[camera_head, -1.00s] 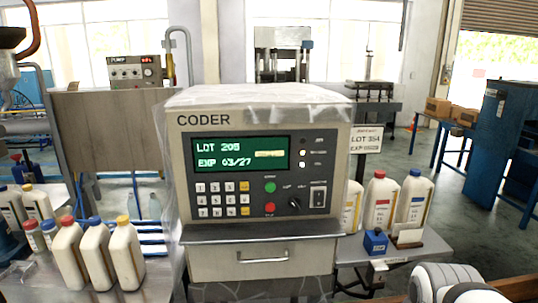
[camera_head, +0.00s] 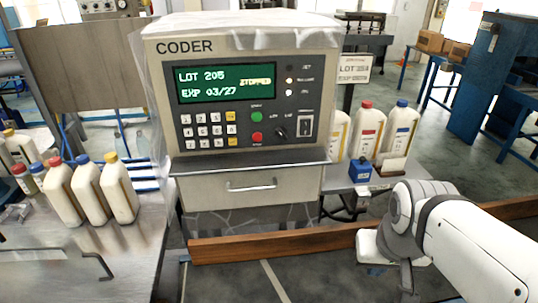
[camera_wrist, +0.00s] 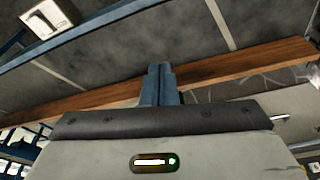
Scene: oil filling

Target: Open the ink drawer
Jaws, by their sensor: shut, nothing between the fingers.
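The drawer (camera_head: 225,200) is a grey front panel below the coder (camera_head: 245,95), with a silver bar handle (camera_head: 251,187) across it. The drawer looks shut. My gripper shows in the wrist view, its two blue-grey fingers (camera_wrist: 157,75) together with nothing between them. They point over the floor and a wooden beam, apart from any handle. In the head view my white arm reaches in from the lower right, to the right of the drawer and clear of it. My fingertips are not clearly visible there.
A wooden beam (camera_head: 290,243) runs across in front of the coder's base. Several bottles (camera_head: 88,185) stand on the left metal table (camera_head: 110,250). More bottles (camera_head: 366,132) and a small blue box (camera_head: 360,170) stand right of the coder. Grey floor lies beyond the beam.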

